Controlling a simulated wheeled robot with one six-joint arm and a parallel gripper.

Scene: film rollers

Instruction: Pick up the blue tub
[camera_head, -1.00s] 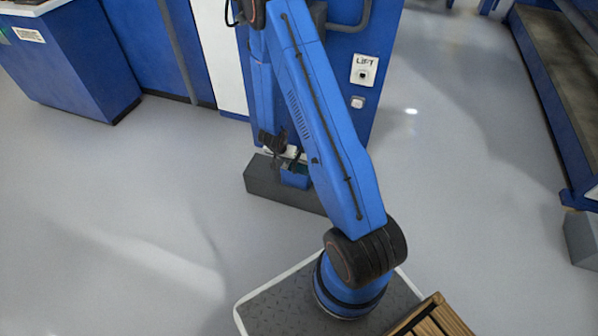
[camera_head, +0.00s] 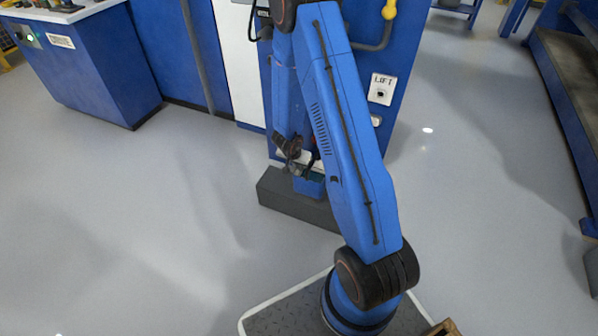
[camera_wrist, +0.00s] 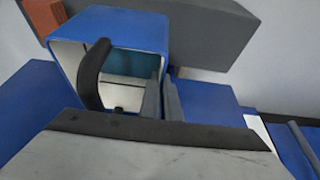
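The blue tub (camera_wrist: 127,28) shows in the wrist view with its open side toward the camera, pale and teal inside. My gripper (camera_wrist: 130,64) is at the tub with its dark fingers apart. The left finger lies across the tub's opening, and the right one is by the tub's right wall. I cannot tell whether either finger touches the tub. In the head view the tub (camera_head: 310,187) is small and partly hidden by my arm, just below my gripper (camera_head: 299,166). It is at a dark grey block (camera_head: 284,197).
A blue panel with a LIFT sign (camera_head: 382,89) stands right behind the block. A blue cabinet (camera_head: 95,65) is at the upper left and a long bench (camera_head: 570,75) at the right. In the wrist view a reddish-brown block (camera_wrist: 42,17) is beside the tub. Floor is clear left.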

